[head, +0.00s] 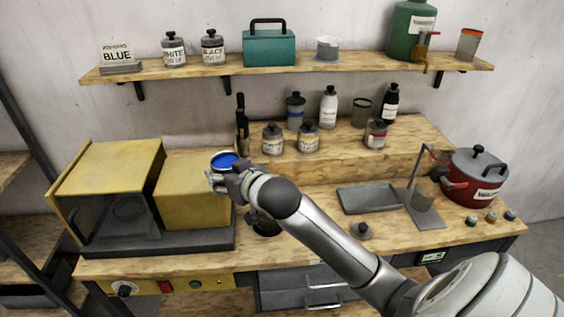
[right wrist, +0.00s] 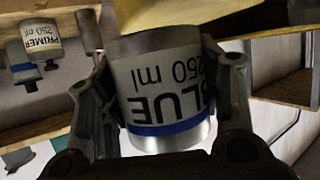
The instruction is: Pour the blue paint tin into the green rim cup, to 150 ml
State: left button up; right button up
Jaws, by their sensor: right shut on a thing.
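The blue paint tin (head: 223,160) is open at the top and shows blue paint inside. In the right wrist view the tin (right wrist: 165,92) shows its "BLUE 250 ml" label and a blue band. My right gripper (head: 232,180) is shut on its sides and holds it above the bench, in front of the yellow box. The tin looks about upright. A dark, partly hidden vessel (head: 264,224) stands on the bench below my right forearm; I cannot tell its rim colour. No green rim shows clearly on any cup. My left gripper is out of view.
A yellow cabinet (head: 112,190) stands at left. A grey lid (head: 362,231), a grey tray (head: 368,199) and a red pot (head: 474,178) are on the bench. Several tins and bottles stand on the riser. An orange-rimmed cup (head: 468,44) is on the shelf (head: 180,68).

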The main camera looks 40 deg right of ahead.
pick_arm(q)
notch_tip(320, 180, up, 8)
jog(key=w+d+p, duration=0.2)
jog(key=p, duration=0.4)
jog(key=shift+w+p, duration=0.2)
jog(key=shift+p, duration=0.1)
pick_arm(e)
jog(key=d+f+h, duration=0.2)
jog(key=d+f, duration=0.1)
jog(key=d, duration=0.6)
jog(key=d+f+n+h, duration=0.1)
jog(key=d+f, duration=0.3)
jog(key=d, duration=0.5)
jog(key=shift+s+d+f+n+h, duration=0.15)
jog(key=shift+d+f+n+h, duration=0.15)
jog(key=shift+h, duration=0.2)
jog(key=shift+a, duration=0.1)
